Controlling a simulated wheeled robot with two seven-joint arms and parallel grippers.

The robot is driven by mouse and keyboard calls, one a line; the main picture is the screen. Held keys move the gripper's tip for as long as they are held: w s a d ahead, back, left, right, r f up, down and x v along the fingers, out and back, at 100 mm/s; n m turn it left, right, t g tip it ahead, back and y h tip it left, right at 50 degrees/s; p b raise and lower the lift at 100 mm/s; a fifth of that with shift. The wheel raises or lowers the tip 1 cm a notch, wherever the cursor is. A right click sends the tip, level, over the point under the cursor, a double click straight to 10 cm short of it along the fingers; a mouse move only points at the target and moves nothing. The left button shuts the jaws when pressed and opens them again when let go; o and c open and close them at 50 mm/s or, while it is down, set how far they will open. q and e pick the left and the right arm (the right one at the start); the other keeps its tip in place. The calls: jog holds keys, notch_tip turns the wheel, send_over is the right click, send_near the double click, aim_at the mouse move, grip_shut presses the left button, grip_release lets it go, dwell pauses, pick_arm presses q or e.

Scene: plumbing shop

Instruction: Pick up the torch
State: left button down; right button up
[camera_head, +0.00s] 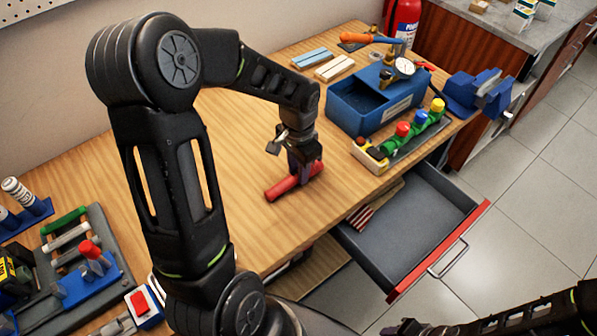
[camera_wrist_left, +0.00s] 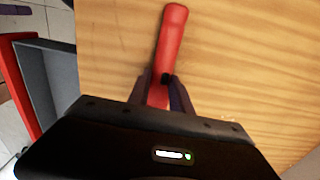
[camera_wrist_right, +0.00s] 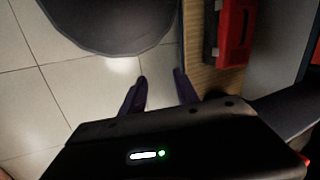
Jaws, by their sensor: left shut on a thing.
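The torch is a red cylinder with a small dark button (camera_head: 281,188). It lies at or just above the wooden bench top near the front edge; I cannot tell whether it touches the wood. My left gripper (camera_head: 304,171) reaches down from above and is shut around the torch's middle. The left wrist view shows the torch (camera_wrist_left: 172,38) between the two fingers (camera_wrist_left: 162,88), with its far end sticking out. My right gripper (camera_wrist_right: 160,76) is open and empty, over the floor beside the bench in the right wrist view.
An open grey drawer (camera_head: 405,228) with a red front juts out below the bench. A blue box (camera_head: 350,105) and a rack of coloured caps (camera_head: 403,130) stand right of the torch. A blue vise (camera_head: 478,92) is at the right end. The bench's middle is clear.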

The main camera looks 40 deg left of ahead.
pick_arm(q)
notch_tip(320, 180, up, 10)
jog(key=b, duration=0.1)
jog(key=shift+f+b, duration=0.15)
jog(key=shift+b, duration=0.15)
dwell(0.4)
